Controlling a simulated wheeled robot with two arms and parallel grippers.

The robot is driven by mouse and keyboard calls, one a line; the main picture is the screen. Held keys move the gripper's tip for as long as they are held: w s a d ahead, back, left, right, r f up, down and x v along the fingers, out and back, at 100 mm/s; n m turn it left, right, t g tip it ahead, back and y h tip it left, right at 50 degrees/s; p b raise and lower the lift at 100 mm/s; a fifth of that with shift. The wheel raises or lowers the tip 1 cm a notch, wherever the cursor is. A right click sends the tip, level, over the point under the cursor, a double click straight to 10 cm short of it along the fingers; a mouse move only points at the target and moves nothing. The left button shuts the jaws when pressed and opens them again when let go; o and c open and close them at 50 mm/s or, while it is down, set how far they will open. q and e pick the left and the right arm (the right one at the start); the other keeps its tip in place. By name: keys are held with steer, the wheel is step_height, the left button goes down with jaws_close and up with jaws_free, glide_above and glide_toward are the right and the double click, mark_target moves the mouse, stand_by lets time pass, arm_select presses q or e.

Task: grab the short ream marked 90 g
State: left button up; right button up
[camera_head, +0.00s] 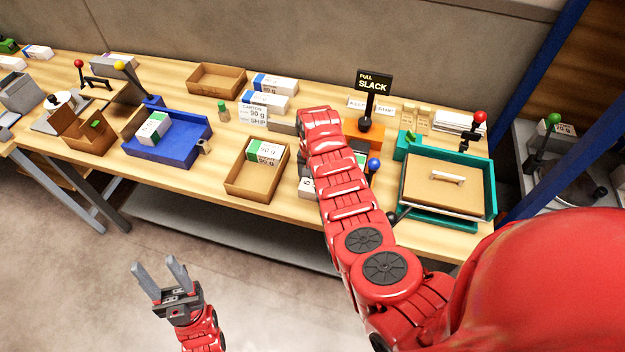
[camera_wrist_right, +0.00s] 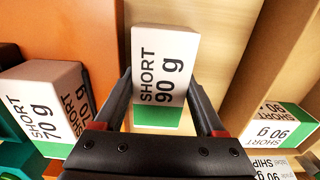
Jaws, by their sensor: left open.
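In the right wrist view a short white ream with a green band (camera_wrist_right: 163,70), marked SHORT 90 g, lies between the two fingers of my right gripper (camera_wrist_right: 162,85). The fingertips are close to its two sides; I cannot tell whether they press on it. In the head view my right arm hides most of this gripper, and a white ream (camera_head: 306,188) shows beside it near the table's front edge. Another green-and-white 90 g ream (camera_head: 263,152) lies in an open cardboard box; it also shows in the right wrist view (camera_wrist_right: 275,128). My left gripper (camera_head: 160,268) is open and empty over the floor.
A short 70 g ream (camera_wrist_right: 45,105) lies to the left in the right wrist view. In the head view the cardboard box (camera_head: 238,188) stands left of my right arm, and a teal tray (camera_head: 490,185) stands right of it. A blue tray (camera_head: 168,155) stands farther left.

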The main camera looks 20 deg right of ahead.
jaws_close()
steer(key=shift+r, duration=0.2)
